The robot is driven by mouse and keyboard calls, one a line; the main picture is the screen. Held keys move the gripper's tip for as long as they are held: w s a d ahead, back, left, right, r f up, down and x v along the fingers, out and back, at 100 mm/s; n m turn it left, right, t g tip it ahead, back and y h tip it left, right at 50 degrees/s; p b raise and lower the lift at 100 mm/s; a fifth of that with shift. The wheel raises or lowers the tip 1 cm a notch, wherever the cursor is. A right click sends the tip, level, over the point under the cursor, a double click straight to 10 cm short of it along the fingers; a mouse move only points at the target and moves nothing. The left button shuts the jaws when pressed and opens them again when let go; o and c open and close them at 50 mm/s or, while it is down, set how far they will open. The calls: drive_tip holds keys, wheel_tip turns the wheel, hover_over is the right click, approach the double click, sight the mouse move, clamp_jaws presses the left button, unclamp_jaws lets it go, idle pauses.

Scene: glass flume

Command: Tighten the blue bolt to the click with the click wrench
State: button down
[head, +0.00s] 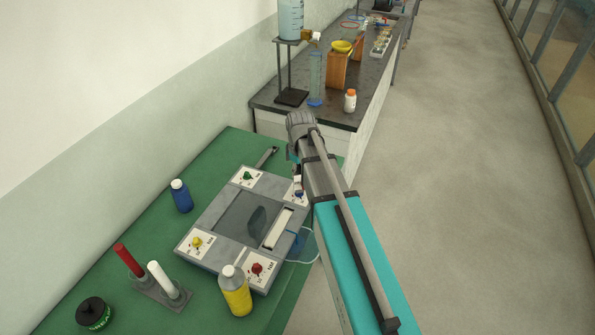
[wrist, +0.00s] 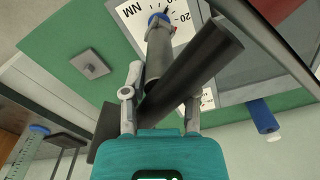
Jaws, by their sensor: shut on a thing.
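The blue bolt (head: 299,194) is at the back right corner of the grey test block (head: 205,222), on a white dial plate. The blue bolt also shows in the wrist view (wrist: 158,19). My gripper (wrist: 160,105) is shut on the click wrench (wrist: 195,67), whose thick dark handle runs diagonally between the fingers. A grey shaft (wrist: 158,50) at the wrench points towards the blue bolt, its far end at the blue; I cannot tell whether it is seated. In the head view my arm hides the fingers and most of the wrench.
Green, yellow (head: 197,242) and red (head: 257,268) bolts occupy the block's other corners. A blue bottle (head: 182,197), a yellow bottle (head: 236,292), a red-and-white rod stand (head: 160,291) and a black tape roll (head: 93,314) surround it. A dark bench (head: 335,108) stands behind.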

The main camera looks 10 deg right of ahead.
drive_tip(key=shift+r+p, duration=1.7)
drive_tip(key=shift+r, duration=0.2)
